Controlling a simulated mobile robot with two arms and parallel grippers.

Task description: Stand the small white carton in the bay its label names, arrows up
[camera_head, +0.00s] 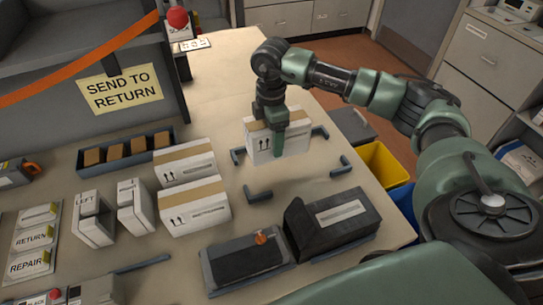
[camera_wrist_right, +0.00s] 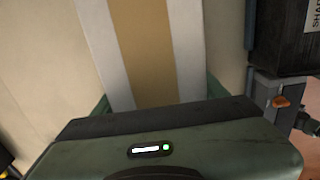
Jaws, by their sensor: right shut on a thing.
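A white carton (camera_head: 257,148) with a tan tape strip on top is in my right gripper (camera_head: 272,128). Up arrows show upright on its near side, and the carton looks level. One green finger lies against the near face; the other finger is hidden. The carton is between grey corner brackets (camera_head: 259,195) on the table; I cannot tell whether it touches the table. The right wrist view shows its taped top (camera_wrist_right: 152,45) between the fingers. Two similar white cartons (camera_head: 186,164) (camera_head: 196,209) stand to the left. A sign reads SEND TO RETURN (camera_head: 120,88). My left gripper is not in view.
White end pieces (camera_head: 93,215) (camera_head: 135,207), one marked LEFT, stand left of the cartons. RETURN and REPAIR labels (camera_head: 33,240) lie at far left. A dark tray (camera_head: 168,142) stands behind. Yellow bin (camera_head: 384,163) is beyond the right edge.

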